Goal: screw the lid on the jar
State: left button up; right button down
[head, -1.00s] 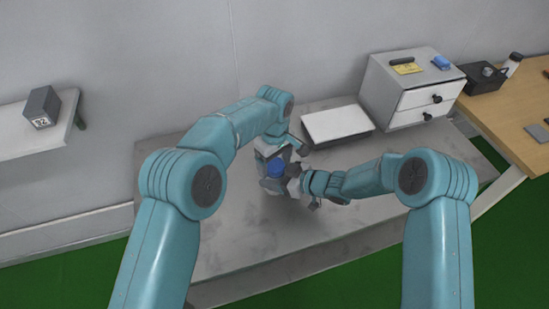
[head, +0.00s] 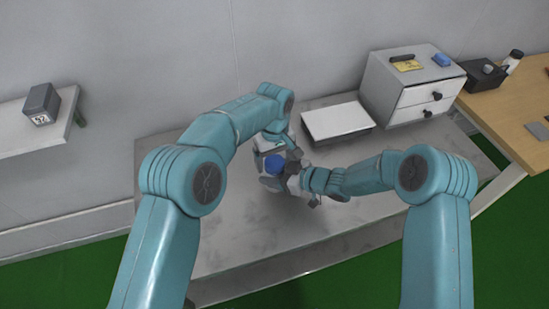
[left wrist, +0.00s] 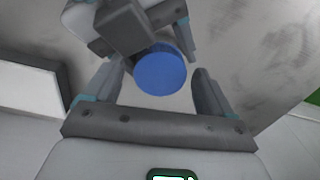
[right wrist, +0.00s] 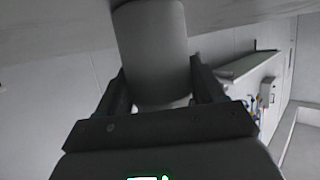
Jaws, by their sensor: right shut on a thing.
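The blue lid (head: 275,163) is near the middle of the table in the head view, on the side of my right gripper (head: 290,170). The right gripper is shut on the jar, a plain grey cylinder in the right wrist view (right wrist: 152,45). In the left wrist view the round blue lid (left wrist: 160,70) faces the camera, and the jar below is mostly hidden. My left gripper (head: 269,145) is open. Its fingers stand on both sides of the lid with gaps showing. Whether the lid sits fully down on the jar cannot be told.
A white tray (head: 338,123) lies behind on the grey table (head: 240,235). A drawer box (head: 385,85) stands at the back right, with a wooden desk (head: 510,105) beyond. A shelf (head: 20,140) with a dark cube (head: 42,104) is at the left. The front of the table is clear.

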pick_arm(q)
jog(key=shift+r, duration=2.25)
jog(key=shift+r, duration=0.2)
jog(key=shift+c, duration=0.5)
notch_tip(320, 180, up, 3)
jog(key=n, duration=0.3)
jog(key=shift+f, duration=4)
